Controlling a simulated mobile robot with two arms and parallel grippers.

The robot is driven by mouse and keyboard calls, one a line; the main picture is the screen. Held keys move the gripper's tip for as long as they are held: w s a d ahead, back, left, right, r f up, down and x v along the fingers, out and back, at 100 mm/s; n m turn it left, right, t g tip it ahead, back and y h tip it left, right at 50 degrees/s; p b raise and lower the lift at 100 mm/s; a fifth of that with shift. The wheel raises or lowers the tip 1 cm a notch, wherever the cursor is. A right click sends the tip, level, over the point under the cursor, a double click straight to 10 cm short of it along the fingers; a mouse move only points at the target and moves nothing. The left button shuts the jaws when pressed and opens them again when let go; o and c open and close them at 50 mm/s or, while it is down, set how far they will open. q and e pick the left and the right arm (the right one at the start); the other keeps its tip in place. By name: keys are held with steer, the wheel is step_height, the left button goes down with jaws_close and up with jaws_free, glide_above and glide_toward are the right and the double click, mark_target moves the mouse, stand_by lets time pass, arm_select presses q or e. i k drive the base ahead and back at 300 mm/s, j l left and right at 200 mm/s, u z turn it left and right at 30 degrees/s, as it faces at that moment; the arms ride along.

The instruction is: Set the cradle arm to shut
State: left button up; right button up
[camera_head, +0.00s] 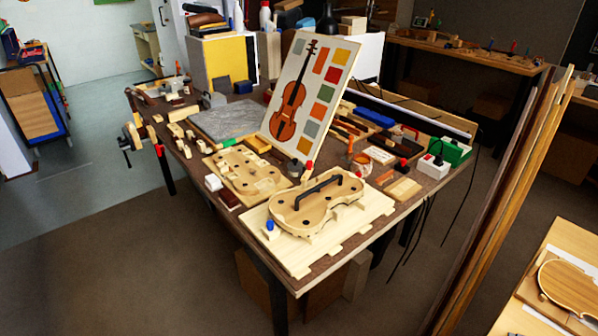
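A pale wooden board (350,235) lies at the front corner of the bench and bears a violin-shaped wooden body (325,207). A black bar (318,189), which looks like the cradle arm, spans the top of this body at a slant, from its left-front part to its right-back part. I cannot tell from this view whether the arm is latched or a little raised. A small blue knob (270,226) stands at the board's left corner. Neither of my grippers is in view.
A second violin-shaped mould (245,172) lies just behind and left. A panel with a violin picture (307,95) stands upright behind. A white box (433,166), a green box (455,151) and small tools crowd the right side. Floor is clear at the front left.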

mark_target(309, 163)
steer(key=i+j, duration=0.2)
steer(key=j, duration=0.15)
steer(key=i+j, duration=0.45)
steer(key=j, duration=0.25)
